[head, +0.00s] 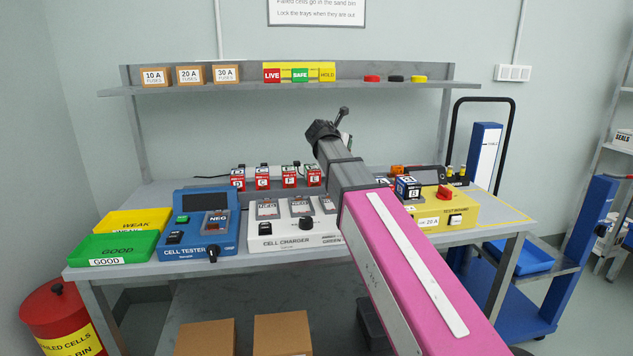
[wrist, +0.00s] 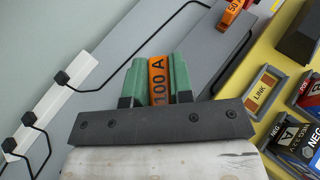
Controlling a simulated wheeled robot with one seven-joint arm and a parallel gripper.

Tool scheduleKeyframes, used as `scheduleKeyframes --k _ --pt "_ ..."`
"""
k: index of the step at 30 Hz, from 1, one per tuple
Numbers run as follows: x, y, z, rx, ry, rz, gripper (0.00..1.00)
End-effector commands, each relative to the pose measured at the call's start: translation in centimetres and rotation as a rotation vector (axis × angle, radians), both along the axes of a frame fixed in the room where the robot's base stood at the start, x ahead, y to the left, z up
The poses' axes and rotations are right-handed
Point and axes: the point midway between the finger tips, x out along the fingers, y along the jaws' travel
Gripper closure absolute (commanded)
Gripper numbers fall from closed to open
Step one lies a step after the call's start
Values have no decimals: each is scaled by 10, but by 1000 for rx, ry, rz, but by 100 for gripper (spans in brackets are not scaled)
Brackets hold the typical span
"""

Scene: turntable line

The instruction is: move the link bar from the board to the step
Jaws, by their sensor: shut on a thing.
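My gripper (wrist: 157,82) is shut on an orange bar marked 100 A (wrist: 158,80), the link bar, held between its green finger pads in the wrist view. In the head view my arm reaches over the bench and hides most of the gripper and the bar. I cannot tell the bar's height above the strip.
Another orange piece (wrist: 232,12) marked 50 lies on the grey strip. Blue and red cells (wrist: 297,137) sit on the board. A white socket strip (wrist: 45,108) with black cables runs at left. The cell charger (head: 285,235) stands left of my arm.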

Motion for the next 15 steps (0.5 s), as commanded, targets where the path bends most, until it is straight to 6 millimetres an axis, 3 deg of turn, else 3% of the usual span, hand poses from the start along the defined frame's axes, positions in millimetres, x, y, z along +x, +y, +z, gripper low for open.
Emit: scheduleKeyframes --k 4,15 --pt "7 -12 -11 -2 0 7 100" --pt "34 -80 -54 -1 1 5 100"
